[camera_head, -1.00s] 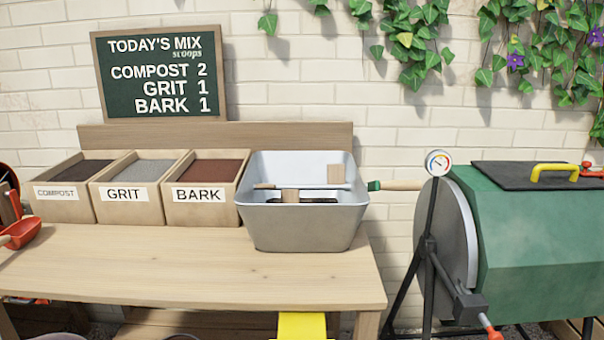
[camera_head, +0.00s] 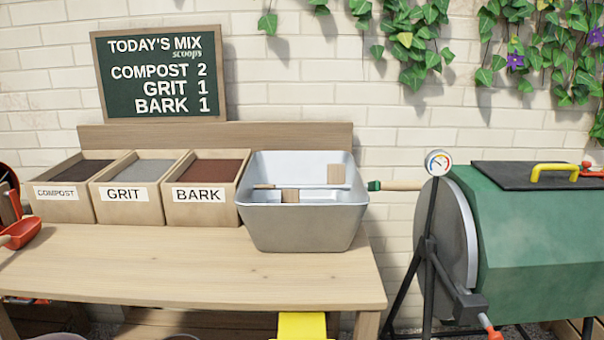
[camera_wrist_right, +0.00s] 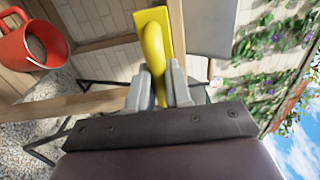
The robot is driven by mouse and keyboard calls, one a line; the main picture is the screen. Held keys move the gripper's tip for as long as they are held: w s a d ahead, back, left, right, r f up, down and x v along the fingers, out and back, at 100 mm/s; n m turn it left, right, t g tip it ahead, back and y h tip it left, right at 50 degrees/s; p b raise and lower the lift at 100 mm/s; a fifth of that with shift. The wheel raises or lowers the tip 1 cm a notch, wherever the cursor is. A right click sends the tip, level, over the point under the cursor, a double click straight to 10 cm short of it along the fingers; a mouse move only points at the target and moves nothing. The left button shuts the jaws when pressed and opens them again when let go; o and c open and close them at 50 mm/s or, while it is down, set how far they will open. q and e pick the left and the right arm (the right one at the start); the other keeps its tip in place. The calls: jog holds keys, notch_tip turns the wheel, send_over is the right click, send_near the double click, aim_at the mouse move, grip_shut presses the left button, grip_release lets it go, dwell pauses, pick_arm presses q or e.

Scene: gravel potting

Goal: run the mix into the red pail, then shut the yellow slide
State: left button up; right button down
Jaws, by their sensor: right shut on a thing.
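The yellow slide (camera_head: 302,325) sticks out below the bench's front edge, under the grey metal tub (camera_head: 304,224). In the right wrist view my right gripper (camera_wrist_right: 159,88) is shut on the yellow slide's handle (camera_wrist_right: 152,42). My left gripper is in neither view.
Bins of compost (camera_head: 62,205), grit (camera_head: 128,203) and bark (camera_head: 203,206) stand left of the tub. A red scoop (camera_head: 22,233) lies at the bench's left end. A green drum (camera_head: 540,235) stands at right. The bench's front is clear.

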jog(key=shift+w+f, duration=0.1)
dwell(0.3)
jog(key=shift+w+b, duration=0.3)
jog(key=shift+w, duration=0.7)
jog(key=shift+w+b, duration=0.35)
jog(key=shift+w, duration=0.75)
jog(key=shift+w+b, duration=0.35)
jog(key=shift+w, duration=0.45)
jog(key=c, duration=0.7)
grip_release()
jog(key=shift+w, duration=0.1)
